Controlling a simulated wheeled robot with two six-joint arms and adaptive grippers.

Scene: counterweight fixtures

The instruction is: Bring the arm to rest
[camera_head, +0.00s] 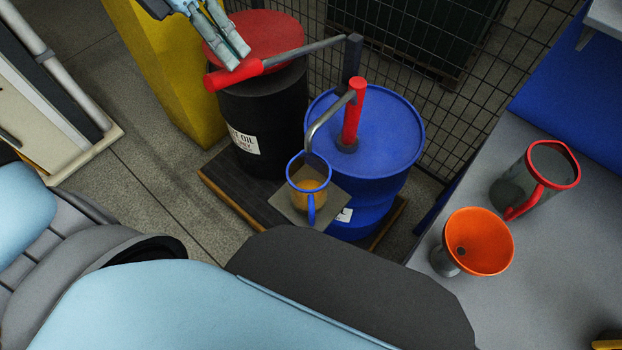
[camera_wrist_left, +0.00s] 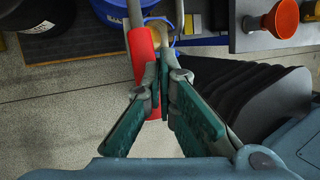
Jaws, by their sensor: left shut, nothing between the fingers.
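A pump stands on the blue drum (camera_head: 390,150), with a red column (camera_head: 353,112) and a grey spout. Its grey arm (camera_head: 305,52) reaches left to a red handle (camera_head: 234,76). The handle also shows in the left wrist view (camera_wrist_left: 142,58). My left gripper (camera_head: 240,58) is shut and empty, close by the handle; I cannot tell whether they touch. In the left wrist view its fingers (camera_wrist_left: 164,72) lie just right of the handle. A blue-rimmed jug (camera_head: 298,200) with amber liquid stands under the spout.
A black drum (camera_head: 262,110) with a red top stands left of the blue drum. A yellow block (camera_head: 160,70) and mesh fence (camera_head: 470,90) are behind. A grey bench (camera_head: 560,260) at right holds an orange funnel (camera_head: 485,240) and a red-rimmed jug (camera_head: 520,185).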

